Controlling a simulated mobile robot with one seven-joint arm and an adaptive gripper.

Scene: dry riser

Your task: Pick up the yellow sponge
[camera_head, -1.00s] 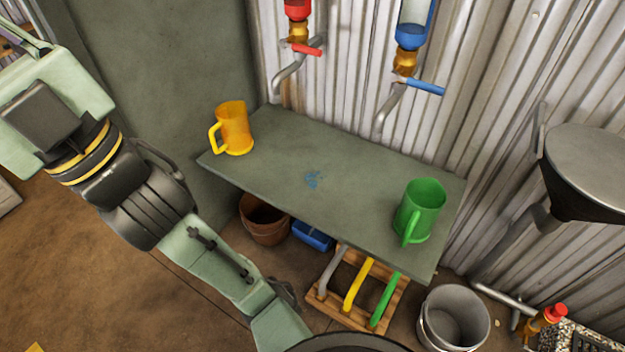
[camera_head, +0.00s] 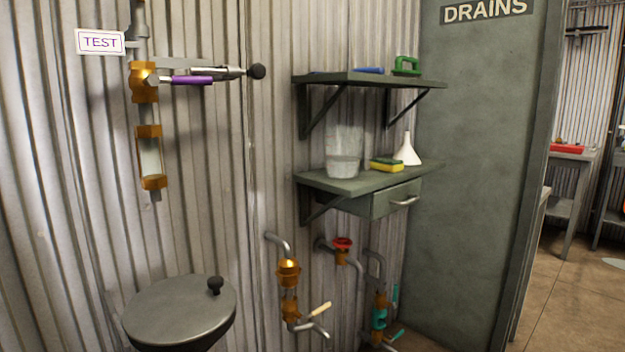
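The yellow sponge (camera_head: 386,164) has a dark green layer and lies on the lower wall shelf (camera_head: 350,185). It sits between a clear bucket-like container (camera_head: 344,150) on its left and a white funnel (camera_head: 408,150) on its right. My gripper and arm do not show in the current view.
The shelf has a drawer (camera_head: 394,199) under it. An upper shelf (camera_head: 365,79) holds a green-handled tool (camera_head: 406,66) and a blue item (camera_head: 369,70). Pipes with valves (camera_head: 289,272) are below. A round lidded drum (camera_head: 180,312) stands at the lower left. A grey partition (camera_head: 470,180) is on the right.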

